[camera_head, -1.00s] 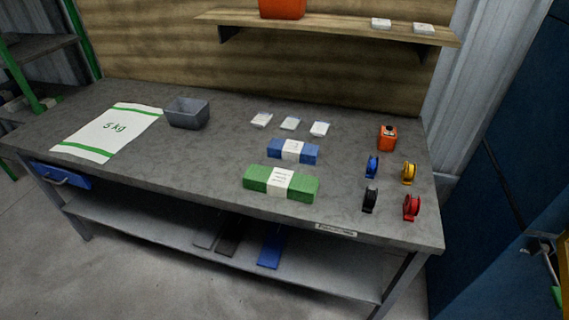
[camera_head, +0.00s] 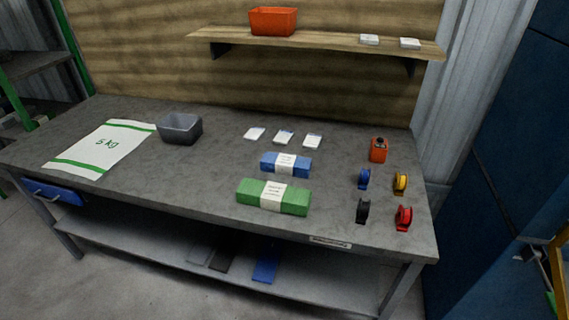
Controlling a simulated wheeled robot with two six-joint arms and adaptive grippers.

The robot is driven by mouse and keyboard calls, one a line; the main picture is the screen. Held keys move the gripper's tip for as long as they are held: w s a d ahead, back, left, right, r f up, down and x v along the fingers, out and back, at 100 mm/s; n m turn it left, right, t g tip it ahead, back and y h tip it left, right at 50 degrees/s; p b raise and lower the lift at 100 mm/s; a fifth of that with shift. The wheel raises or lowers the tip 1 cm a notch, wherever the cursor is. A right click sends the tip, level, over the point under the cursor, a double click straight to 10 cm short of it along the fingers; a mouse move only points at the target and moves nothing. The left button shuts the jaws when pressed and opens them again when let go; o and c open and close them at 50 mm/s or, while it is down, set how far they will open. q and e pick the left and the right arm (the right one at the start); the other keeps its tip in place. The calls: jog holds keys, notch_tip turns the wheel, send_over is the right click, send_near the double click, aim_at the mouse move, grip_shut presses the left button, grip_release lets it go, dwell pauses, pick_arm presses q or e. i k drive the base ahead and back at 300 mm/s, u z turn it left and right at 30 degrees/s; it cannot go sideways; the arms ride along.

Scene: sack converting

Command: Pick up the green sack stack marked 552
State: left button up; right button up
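The green sack stack (camera_head: 246,192) lies on the grey workbench near its front edge, right of the middle. A white paper band wraps its middle; the print on the band is too small to read, so I cannot make out a number. A smaller blue sack stack (camera_head: 270,160) with a white band lies just behind it, apart from it. Neither of my grippers shows in the head view.
The workbench (camera_head: 150,180) also holds a grey bin (camera_head: 180,130), a flat white 5 kg sack (camera_head: 100,148), three white packets (camera_head: 283,138), an orange device (camera_head: 379,150) and several tape reels (camera_head: 403,217) at right. An orange bin (camera_head: 273,21) stands on the shelf above.

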aim_at(277, 197)
jog(key=u, duration=1.65)
jog(key=i, duration=0.9)
jog(key=z, duration=2.45)
